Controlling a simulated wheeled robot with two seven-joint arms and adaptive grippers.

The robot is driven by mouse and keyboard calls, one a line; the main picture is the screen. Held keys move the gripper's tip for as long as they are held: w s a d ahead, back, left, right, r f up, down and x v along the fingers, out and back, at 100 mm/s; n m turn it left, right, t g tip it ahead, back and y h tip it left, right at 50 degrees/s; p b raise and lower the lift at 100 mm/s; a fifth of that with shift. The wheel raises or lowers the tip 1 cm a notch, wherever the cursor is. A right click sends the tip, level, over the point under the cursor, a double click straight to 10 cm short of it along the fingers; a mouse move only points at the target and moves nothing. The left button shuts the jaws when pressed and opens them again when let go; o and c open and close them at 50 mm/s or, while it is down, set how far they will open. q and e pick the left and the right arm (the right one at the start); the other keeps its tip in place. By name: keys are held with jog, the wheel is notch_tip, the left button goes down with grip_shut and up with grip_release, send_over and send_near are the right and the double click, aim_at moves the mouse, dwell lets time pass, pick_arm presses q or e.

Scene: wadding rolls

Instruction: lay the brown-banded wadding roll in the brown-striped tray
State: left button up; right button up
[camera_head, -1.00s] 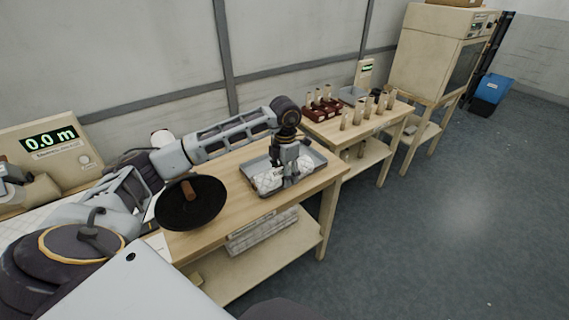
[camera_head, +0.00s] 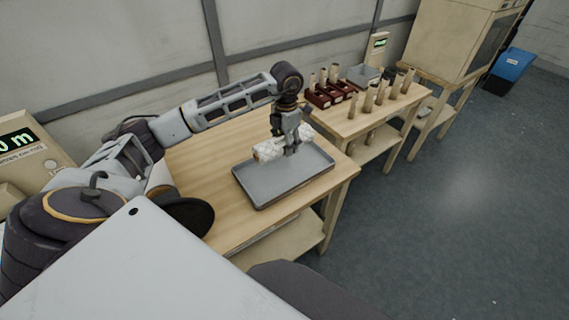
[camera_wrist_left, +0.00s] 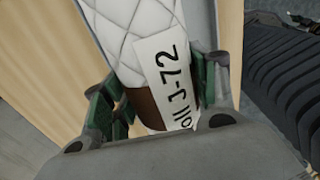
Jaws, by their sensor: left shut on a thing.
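My left gripper (camera_head: 290,150) is shut on a white quilted wadding roll (camera_head: 268,150) with a brown band, which shows in the left wrist view (camera_wrist_left: 144,106). The roll is level in the jaws and appears raised, overlapping the back edge of a grey tray (camera_head: 262,194) in the head view. The tray lies on the wooden table near its right end, and its visible floor is empty. I cannot make out a brown stripe on it. My right gripper is not in view.
A black disc (camera_head: 190,216) is partly hidden at the table's left. A further table bears a dark red rack (camera_head: 322,97), several upright cylinders (camera_head: 368,98) and a small grey tray (camera_head: 363,76). The left part of the near tabletop is clear.

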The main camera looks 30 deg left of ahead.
pick_arm(q)
jog(key=shift+w+a, duration=0.1)
jog(key=shift+w, duration=0.05)
jog(key=shift+r, duration=0.15)
jog(key=shift+f, duration=0.45)
send_over(285, 169)
notch_tip(285, 169, down, 5)
jog(key=shift+p, duration=0.4)
jog(key=shift+f, duration=2.25)
jog(key=o, duration=1)
jog(key=shift+o, duration=0.5)
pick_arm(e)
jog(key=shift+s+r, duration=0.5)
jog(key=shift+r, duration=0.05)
